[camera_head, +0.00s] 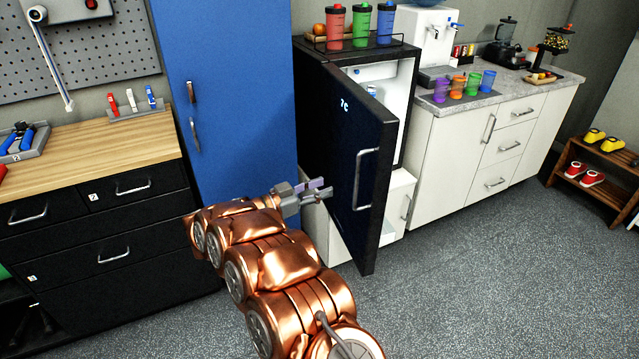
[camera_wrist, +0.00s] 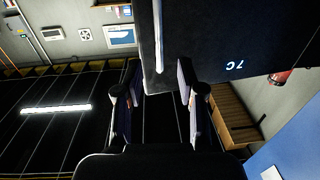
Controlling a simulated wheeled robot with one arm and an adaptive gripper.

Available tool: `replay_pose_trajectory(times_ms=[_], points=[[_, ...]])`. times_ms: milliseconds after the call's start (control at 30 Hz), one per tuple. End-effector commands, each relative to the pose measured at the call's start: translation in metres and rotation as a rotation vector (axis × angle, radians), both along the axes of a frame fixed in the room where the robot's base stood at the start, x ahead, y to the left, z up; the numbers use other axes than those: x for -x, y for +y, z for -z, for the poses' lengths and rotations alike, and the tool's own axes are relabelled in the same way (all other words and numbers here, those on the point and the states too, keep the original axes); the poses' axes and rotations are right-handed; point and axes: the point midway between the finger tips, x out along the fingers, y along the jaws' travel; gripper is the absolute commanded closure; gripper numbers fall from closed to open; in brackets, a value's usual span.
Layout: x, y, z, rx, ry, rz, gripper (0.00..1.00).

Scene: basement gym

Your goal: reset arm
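My gripper (camera_head: 316,190) is at the end of my copper-coloured arm, just left of the outer face of the dark fridge door (camera_head: 345,135) in the head view. The door stands ajar, with a "7C" display and a vertical handle (camera_head: 365,180). In the wrist view, the two fingers of my gripper (camera_wrist: 160,88) are spread apart, with nothing visibly held. The dark door (camera_wrist: 225,35) fills the upper right there, and its corner shows between the fingers. I cannot tell whether the fingers touch it.
A blue cabinet (camera_head: 228,90) stands left of the fridge, beside a wood-topped drawer unit (camera_head: 95,155). A white counter (camera_head: 480,150) and a shoe rack (camera_head: 600,170) are on the right. Bottles stand on a tray above the fridge. The grey floor (camera_head: 490,270) is clear at right.

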Motion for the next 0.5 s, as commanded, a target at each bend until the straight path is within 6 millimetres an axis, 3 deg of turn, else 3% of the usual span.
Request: replay_pose_trajectory(times_ms=[167,267,500], points=[[-0.003,0.0,-0.001,-0.008,-0.002,-0.01,0.61],[-0.016,0.002,-0.007,-0.041,-0.012,-0.06,0.61],[-0.077,0.026,-0.042,-0.215,-0.056,-0.351,0.61]])
